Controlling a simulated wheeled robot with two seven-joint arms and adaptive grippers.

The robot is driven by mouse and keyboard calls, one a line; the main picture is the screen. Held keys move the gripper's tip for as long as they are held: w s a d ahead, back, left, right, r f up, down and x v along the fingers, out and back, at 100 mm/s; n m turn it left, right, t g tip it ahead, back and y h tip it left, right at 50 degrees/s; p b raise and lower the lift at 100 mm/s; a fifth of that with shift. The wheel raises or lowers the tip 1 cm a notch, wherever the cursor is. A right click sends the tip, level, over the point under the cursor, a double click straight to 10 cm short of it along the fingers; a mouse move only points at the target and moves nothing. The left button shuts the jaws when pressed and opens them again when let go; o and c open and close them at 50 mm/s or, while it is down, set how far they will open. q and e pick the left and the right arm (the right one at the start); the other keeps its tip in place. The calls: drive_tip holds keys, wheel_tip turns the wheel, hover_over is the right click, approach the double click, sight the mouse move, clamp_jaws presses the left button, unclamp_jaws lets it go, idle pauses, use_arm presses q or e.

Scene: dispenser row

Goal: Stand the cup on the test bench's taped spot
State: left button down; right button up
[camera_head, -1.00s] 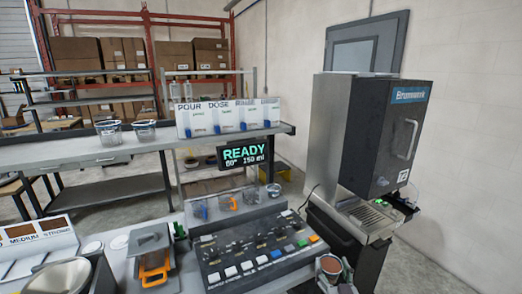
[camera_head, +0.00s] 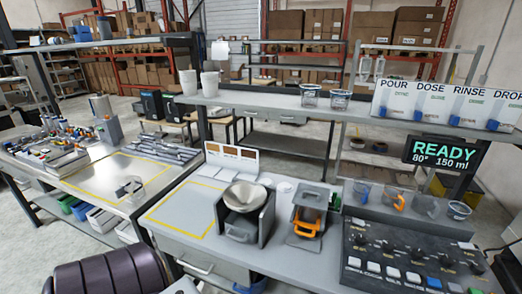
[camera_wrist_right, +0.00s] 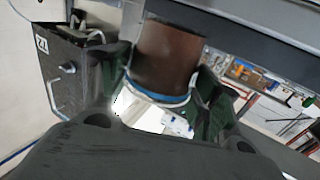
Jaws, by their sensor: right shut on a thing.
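The cup (camera_wrist_right: 165,58), clear-walled and brown inside with a pale blue-white band at one end, shows in the right wrist view. My right gripper (camera_wrist_right: 168,98) is shut on it, with dark fingers on both sides. Neither the cup nor the right gripper shows in the head view. A yellow taped outline (camera_head: 150,217) lies on the grey bench left of the funnel unit, and its inside is bare. My left gripper is not in view.
A funnel unit (camera_head: 245,198) and an orange-handled unit (camera_head: 307,218) stand right of the bare taped area. A button panel (camera_head: 410,255) and a READY display (camera_head: 442,154) are at the right. Metal tools (camera_head: 165,148) lie behind the left taped area.

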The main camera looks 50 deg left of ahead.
drive_tip(key=shift+r, duration=0.15)
drive_tip(key=shift+s+a+r+n+y, duration=0.1)
drive_tip(key=shift+a+r+n+y, duration=0.4)
drive_tip(key=shift+a, duration=0.3)
